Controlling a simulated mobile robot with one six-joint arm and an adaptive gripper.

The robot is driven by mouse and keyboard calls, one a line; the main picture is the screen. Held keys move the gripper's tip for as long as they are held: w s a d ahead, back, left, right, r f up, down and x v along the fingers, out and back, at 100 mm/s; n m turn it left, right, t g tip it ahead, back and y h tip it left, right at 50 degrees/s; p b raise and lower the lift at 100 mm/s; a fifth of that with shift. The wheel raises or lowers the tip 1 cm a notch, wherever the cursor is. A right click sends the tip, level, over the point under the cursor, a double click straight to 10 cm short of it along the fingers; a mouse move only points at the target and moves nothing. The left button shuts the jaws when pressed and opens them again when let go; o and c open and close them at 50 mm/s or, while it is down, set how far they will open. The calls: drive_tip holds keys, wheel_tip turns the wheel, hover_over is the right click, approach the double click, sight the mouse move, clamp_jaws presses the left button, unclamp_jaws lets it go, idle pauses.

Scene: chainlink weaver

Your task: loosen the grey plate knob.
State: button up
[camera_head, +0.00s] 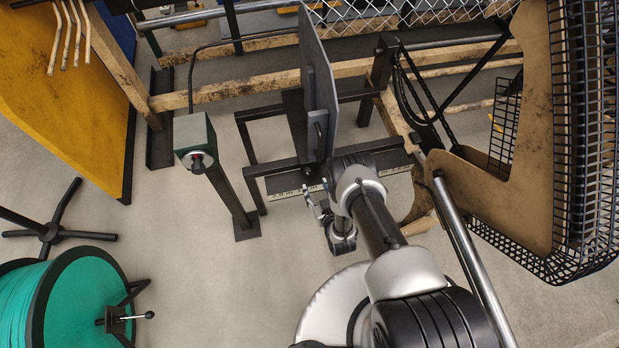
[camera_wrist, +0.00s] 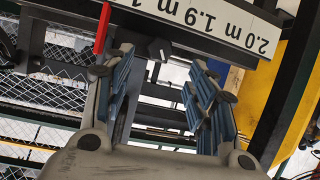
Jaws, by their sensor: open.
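A tall grey plate (camera_head: 318,85) stands upright on a dark frame beyond my arm in the head view. In the wrist view a small dark knob (camera_wrist: 159,49) sits just below a white scale strip (camera_wrist: 225,25), between my fingertips in the picture. It looks like the plate knob, but I cannot be sure. My gripper (camera_wrist: 161,68) is open with nothing between its fingers. Its blue-grey pads point towards the scale bar, and the knob appears beyond them, apart from the fingers. In the head view my gripper (camera_head: 316,203) is small, just in front of the frame's scale bar.
A red pointer (camera_wrist: 103,28) stands by the scale, close to the left finger. A grey-green box on a post (camera_head: 195,140) is left of the frame. A tan panel (camera_head: 500,180) with black mesh is at right. A green reel (camera_head: 75,300) stands front left. Floor between is bare.

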sight(309, 175)
drive_tip(key=b+x, duration=0.3)
drive_tip(key=x, duration=0.6)
drive_tip(key=shift+s, duration=0.1)
drive_tip(key=shift+c, duration=0.4)
drive_tip(key=c, duration=1)
